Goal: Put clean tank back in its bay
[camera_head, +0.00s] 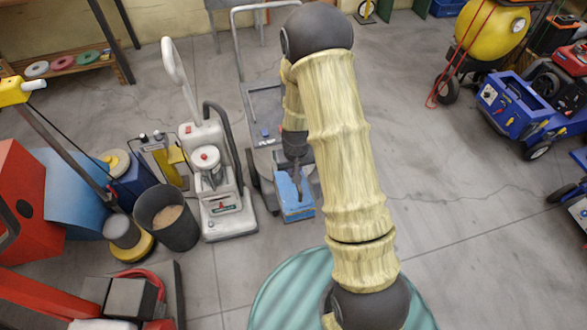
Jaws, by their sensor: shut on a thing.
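My gripper (297,180) points down in the middle of the view and is shut on a blue box-shaped tank (292,208), which appears to be the clean tank. My gripper covers part of its top. The tank is to the right of a white upright floor machine (228,221), apart from it. The machine has a tall looped handle, a dark hose and a canister with a red cap (205,155). I cannot tell which part of it is the tank's bay.
A grey trolley (262,98) stands just behind the tank. A dark bucket (173,228) with tan contents and a yellow-based machine (133,248) crowd the left. Blue wheeled machines (508,105) stand at the right. The floor right of my arm is mostly clear.

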